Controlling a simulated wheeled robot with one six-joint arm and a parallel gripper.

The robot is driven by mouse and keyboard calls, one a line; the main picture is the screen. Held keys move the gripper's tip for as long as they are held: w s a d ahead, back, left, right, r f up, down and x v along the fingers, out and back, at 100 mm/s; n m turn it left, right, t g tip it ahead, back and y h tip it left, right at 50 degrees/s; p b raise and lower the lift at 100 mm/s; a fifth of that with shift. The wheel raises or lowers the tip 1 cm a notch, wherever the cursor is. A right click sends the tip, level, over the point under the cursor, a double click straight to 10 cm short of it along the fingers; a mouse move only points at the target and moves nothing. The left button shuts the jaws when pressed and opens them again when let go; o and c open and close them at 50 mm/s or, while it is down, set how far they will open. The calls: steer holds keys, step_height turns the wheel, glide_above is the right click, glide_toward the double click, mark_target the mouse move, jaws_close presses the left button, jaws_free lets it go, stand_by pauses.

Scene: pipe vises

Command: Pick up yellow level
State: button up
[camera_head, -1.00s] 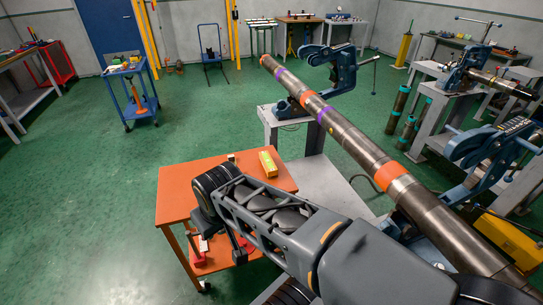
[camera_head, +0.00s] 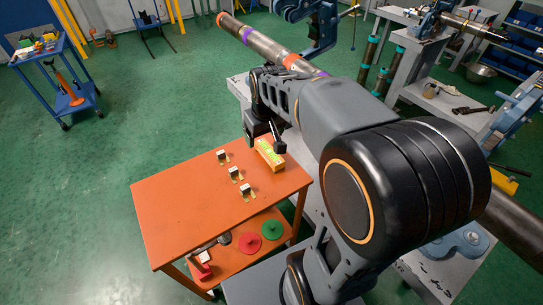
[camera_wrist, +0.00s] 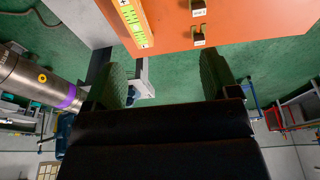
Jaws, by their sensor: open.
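The yellow level (camera_head: 269,154), a long block with a greenish top face, lies on the orange cart's top (camera_head: 185,215) near its far right edge. In the wrist view the level (camera_wrist: 130,20) is at the top left, beyond the fingertips. My gripper (camera_head: 265,139) is above the level's far end in the head view, apart from it as far as I can tell. In the wrist view my gripper (camera_wrist: 165,72) is open, with nothing between its fingers; the level is outside the gap.
Several small labelled holders (camera_head: 234,173) stand in a row left of the level. A long pipe (camera_head: 260,45) with coloured bands lies close behind my arm, on vises. A blue cart (camera_head: 60,85) stands far left. Green floor is clear left of the orange cart.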

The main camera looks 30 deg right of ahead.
steer(key=g+b, duration=0.1)
steer(key=b, duration=0.1)
glide_toward(269, 151)
steer(key=shift+n, duration=0.3)
steer(key=f, duration=0.4)
steer(key=shift+w+d+f, duration=0.1)
steer(key=shift+w+f, duration=0.15)
steer(key=shift+f, duration=0.05)
steer(key=shift+w+f, duration=0.15)
steer(key=shift+f, duration=1.35)
steer(key=shift+w+f, duration=0.15)
steer(key=shift+f, duration=1.3)
steer(key=c, duration=1.2)
steer(key=shift+c, duration=0.3)
steer(key=shift+r, duration=0.2)
